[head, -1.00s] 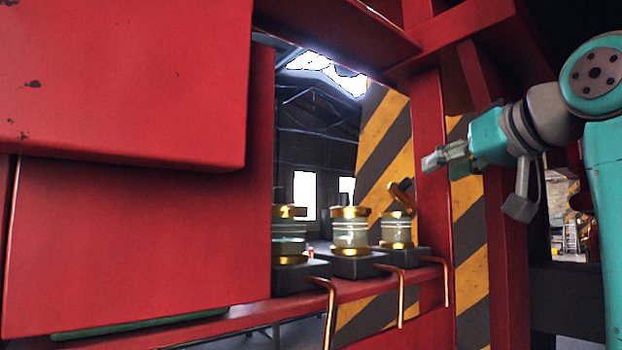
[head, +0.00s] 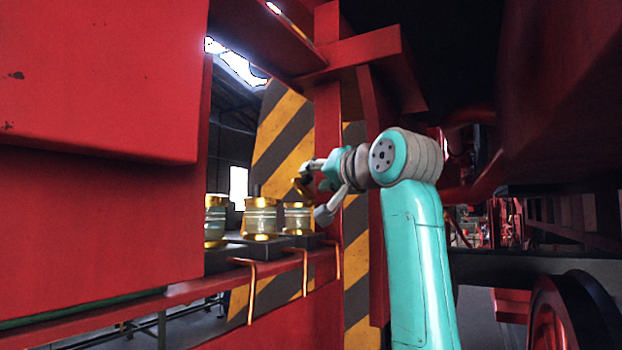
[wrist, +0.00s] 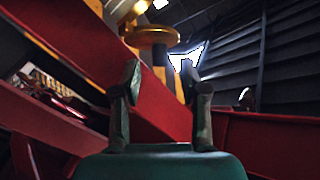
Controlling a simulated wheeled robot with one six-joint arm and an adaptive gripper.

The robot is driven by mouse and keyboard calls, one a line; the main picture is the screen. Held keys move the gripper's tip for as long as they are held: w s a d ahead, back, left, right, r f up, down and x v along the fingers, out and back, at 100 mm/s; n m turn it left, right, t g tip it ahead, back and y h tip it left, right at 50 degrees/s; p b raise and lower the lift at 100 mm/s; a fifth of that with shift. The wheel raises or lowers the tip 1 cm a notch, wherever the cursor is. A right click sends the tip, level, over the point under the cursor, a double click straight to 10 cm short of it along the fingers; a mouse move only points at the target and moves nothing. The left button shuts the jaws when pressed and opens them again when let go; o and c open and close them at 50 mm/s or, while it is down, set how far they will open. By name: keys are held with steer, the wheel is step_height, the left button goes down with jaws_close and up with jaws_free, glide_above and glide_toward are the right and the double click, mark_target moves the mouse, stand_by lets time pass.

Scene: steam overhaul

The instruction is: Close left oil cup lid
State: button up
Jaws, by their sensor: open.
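Three glass oil cups with brass caps stand in a row in the head view: a left one (head: 215,222), a middle one (head: 261,219) and a right one (head: 297,218). A brass lid (head: 301,188) stands tilted up above the right cup. The left and middle cups look capped; the left one is partly cut off by red metal. My gripper (head: 310,165) is open and empty, just above and right of the raised lid. In the wrist view its fingers (wrist: 164,88) are spread, with a round brass part (wrist: 150,36) beyond them. I cannot tell whether they touch it.
The cups sit on dark blocks on a red ledge (head: 180,297), with copper pipes (head: 304,275) hanging in front. A red post (head: 328,130) stands close by my gripper. A large red panel (head: 95,80) fills the left, and a striped panel (head: 280,130) stands behind.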

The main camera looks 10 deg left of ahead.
mark_target(300, 181)
steer(key=shift+x, duration=1.25)
jaws_close()
steer(key=shift+r, duration=0.1)
steer(key=shift+w+a+r+n+g+h, duration=0.1)
steer(key=shift+w+a+n+g+h, duration=0.05)
steer(key=shift+a+n+g+h, duration=0.4)
steer(key=g+h, duration=0.1)
steer(key=a+n+g+h, duration=0.1)
steer(key=h, duration=0.1)
steer(key=shift+w+a+f+n, duration=0.15)
steer(key=shift+w+f+n, duration=0.05)
steer(key=shift+w+n, duration=0.05)
steer(key=shift+w+a+f+n+g+h, duration=0.15)
steer(key=shift+a+f+n+g+h, duration=0.2)
steer(key=shift+g+h, duration=0.35)
steer(key=shift+w+a+f+n+g+h, duration=0.2)
steer(key=shift+a+n+g+h, duration=0.2)
steer(key=shift+h, duration=0.45)
steer(key=shift+f, duration=0.15)
